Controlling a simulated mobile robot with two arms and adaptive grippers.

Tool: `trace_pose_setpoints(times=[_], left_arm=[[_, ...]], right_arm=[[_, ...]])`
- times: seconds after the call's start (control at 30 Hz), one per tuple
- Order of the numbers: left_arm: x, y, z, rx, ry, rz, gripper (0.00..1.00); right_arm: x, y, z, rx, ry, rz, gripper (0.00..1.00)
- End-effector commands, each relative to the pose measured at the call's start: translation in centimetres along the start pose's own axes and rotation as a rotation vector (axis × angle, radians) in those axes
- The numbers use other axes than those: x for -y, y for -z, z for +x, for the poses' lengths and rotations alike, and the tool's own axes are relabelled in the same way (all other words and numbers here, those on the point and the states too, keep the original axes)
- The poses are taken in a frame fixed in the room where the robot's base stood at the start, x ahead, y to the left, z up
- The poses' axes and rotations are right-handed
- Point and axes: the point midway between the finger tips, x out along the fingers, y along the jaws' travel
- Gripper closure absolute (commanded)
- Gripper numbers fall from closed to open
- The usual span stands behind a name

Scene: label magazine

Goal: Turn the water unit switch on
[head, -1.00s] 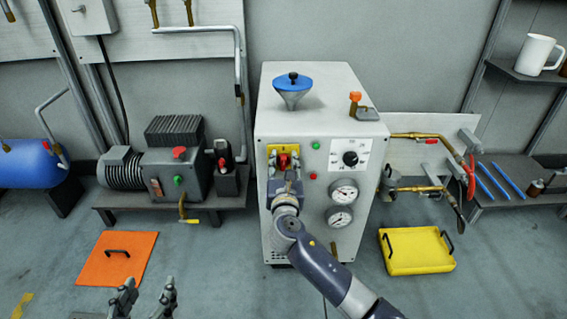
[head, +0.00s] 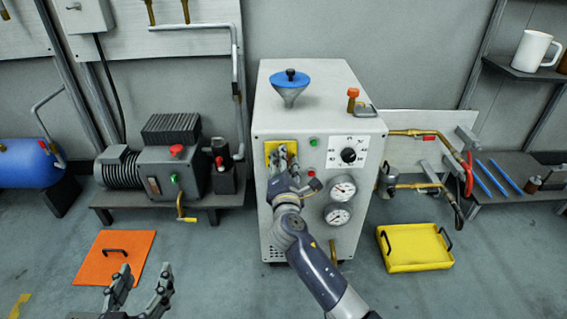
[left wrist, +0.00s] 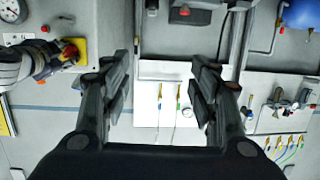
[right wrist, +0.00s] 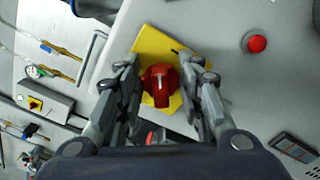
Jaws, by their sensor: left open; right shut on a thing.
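The water unit (head: 320,115) is a tall light grey cabinet in the middle of the head view. Its switch is a red knob (right wrist: 160,85) on a yellow plate (right wrist: 150,48), on the cabinet's front. In the head view my right gripper (head: 283,152) covers the knob, and part of the yellow plate (head: 271,147) shows behind it. In the right wrist view my right gripper (right wrist: 161,72) is shut on the knob, with one finger on each side. My left gripper (head: 144,275) is open and empty at the lower left, far from the switch.
A green button (head: 314,142), a red button (right wrist: 257,44), a black dial (head: 348,156) and gauges (head: 342,189) sit beside the switch. A pump (head: 175,165) stands left. An orange plate (head: 115,257) and a yellow tray (head: 415,250) lie on the floor.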

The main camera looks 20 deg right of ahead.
Motion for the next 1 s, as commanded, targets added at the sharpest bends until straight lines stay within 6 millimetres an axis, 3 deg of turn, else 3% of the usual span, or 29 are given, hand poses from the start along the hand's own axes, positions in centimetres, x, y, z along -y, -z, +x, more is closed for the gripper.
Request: trace_pose_setpoints(times=[0.5,0.73,1.0], left_arm=[[-1.1,7.9,-0.8,-0.416,-0.024,-0.008,0.45],[-1.4,10.1,-1.7,-0.537,-0.031,-0.011,0.45],[-1.5,11.2,-2.4,-0.598,-0.034,-0.014,0.45]], right_arm=[[0.7,0.2,0.0,0.001,0.003,0.444,0.89],[0.7,0.2,0.0,0.0,0.002,0.557,0.89],[0.7,0.2,0.0,0.0,0.002,0.615,0.89]])
